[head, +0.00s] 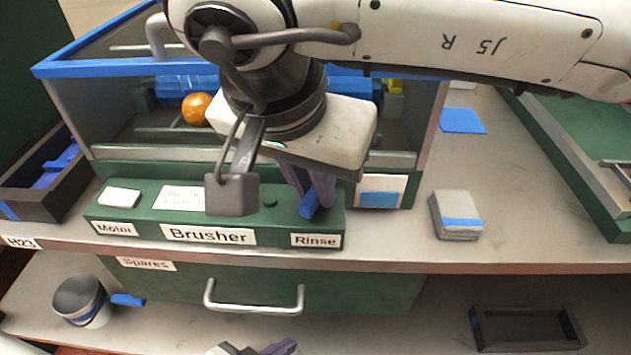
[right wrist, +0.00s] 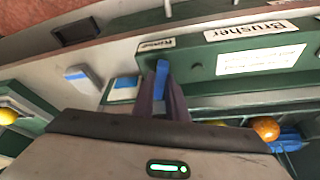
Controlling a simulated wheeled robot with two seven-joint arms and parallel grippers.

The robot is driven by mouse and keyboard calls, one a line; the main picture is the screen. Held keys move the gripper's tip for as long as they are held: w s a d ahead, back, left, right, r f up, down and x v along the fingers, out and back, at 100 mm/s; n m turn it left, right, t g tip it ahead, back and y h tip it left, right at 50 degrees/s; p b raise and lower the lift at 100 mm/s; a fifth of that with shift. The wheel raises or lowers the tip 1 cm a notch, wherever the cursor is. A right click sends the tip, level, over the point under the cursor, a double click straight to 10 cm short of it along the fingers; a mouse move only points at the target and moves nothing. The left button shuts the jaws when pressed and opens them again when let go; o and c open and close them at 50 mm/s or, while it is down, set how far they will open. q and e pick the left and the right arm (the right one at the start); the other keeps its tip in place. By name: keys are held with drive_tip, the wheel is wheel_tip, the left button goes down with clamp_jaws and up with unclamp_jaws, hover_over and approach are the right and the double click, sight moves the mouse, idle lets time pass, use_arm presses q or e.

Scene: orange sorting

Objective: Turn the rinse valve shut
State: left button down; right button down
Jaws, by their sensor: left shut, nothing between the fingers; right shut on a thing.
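The rinse valve's blue handle (head: 309,207) sits at the right end of the green Brusher panel (head: 270,212), just above the Rinse label (head: 315,240). My right gripper (head: 318,192) reaches down from above and is shut on the handle. In the right wrist view the blue handle (right wrist: 161,74) shows between the purple fingers (right wrist: 162,95); the fingers and wrist hide the rest of the valve. My left gripper (head: 265,349) is shut and empty at the bottom edge, below the drawer, and only partly in view.
Behind the panel stands the blue-rimmed brusher box (head: 95,62) with an orange (head: 196,109) inside. A drawer with a metal handle (head: 254,306) is below. A stack of pads (head: 455,215) lies right of the panel, with bare table around it. A cup (head: 82,301) stands lower left.

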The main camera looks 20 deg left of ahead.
drive_tip(key=m+h, duration=0.1)
drive_tip(key=m, duration=0.2)
drive_tip(key=shift+a+r, duration=0.1)
drive_tip(key=shift+m+h+p, duration=0.3)
drive_tip(key=shift+m+p, duration=0.05)
drive_tip(key=shift+m, duration=0.25)
drive_tip(key=shift+g, duration=0.3)
drive_tip(key=c, duration=1.8)
unclamp_jaws()
drive_tip(key=shift+o, duration=0.2)
